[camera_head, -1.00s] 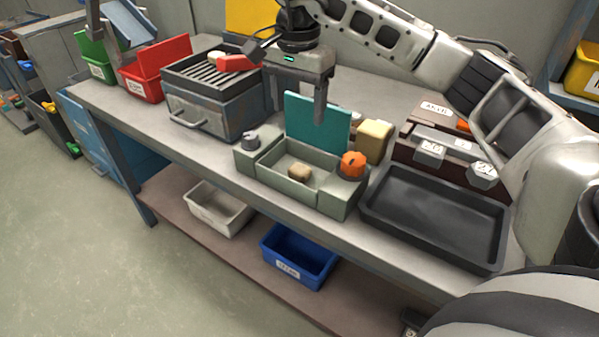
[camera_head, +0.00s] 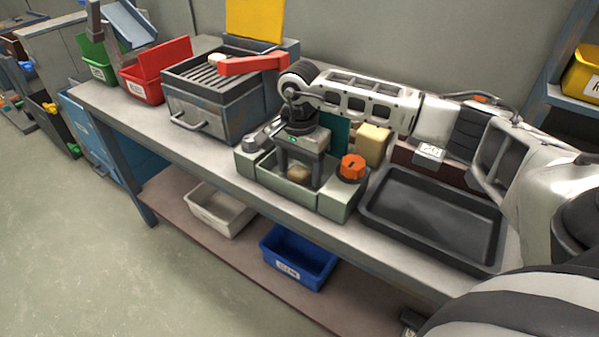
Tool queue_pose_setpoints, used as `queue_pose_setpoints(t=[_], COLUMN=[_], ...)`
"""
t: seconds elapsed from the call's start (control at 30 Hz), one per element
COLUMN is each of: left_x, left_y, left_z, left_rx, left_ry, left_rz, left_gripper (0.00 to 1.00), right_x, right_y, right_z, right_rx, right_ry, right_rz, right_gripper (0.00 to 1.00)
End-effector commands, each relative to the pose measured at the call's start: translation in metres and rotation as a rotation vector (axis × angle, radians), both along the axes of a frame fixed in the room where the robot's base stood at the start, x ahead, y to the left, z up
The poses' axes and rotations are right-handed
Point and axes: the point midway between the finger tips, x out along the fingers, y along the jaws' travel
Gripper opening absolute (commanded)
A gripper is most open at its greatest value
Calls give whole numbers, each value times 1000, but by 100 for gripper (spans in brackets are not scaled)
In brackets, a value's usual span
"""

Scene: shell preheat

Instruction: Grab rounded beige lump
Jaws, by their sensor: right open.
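The rounded beige lump (camera_head: 299,174) lies in the open well of a grey-green box (camera_head: 333,204) on the workbench. My right gripper (camera_head: 299,178) is open and points down into this well. Its two fingers stand on either side of the lump, and part of the lump shows between them. I cannot tell whether the fingers touch it. The teal lid (camera_head: 341,133) stands up behind, partly hidden by my gripper. My left gripper is not in view.
An orange knob (camera_head: 353,167) and a grey knob (camera_head: 250,142) flank the well. A black tray (camera_head: 435,218) lies to the right. A grill box (camera_head: 213,100) stands to the left. A yellow block (camera_head: 374,144) is behind. Blue (camera_head: 300,257) and white (camera_head: 221,210) bins sit on the lower shelf.

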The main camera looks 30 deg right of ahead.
Motion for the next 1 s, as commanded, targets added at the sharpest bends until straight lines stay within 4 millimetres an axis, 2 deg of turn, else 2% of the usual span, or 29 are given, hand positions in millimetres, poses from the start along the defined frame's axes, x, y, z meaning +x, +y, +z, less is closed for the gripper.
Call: queue_pose_setpoints(t=[0.23,0.27,0.4,0.43,0.77,1.0], left_x=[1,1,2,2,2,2], left_y=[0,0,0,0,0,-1], left_z=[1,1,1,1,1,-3], left_rx=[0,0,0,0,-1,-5], left_ry=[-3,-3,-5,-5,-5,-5], left_rz=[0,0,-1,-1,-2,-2], left_gripper=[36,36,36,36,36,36], right_x=[0,0,0,0,0,1], right_y=[0,0,0,0,0,0], right_z=[-3,-3,-3,-3,-1,19], right_rx=[0,0,0,0,1,0], right_ry=[-1,-1,-1,-1,-2,-6], right_rz=[0,0,0,0,0,-1], right_gripper=[66,64,25,18,18,18])
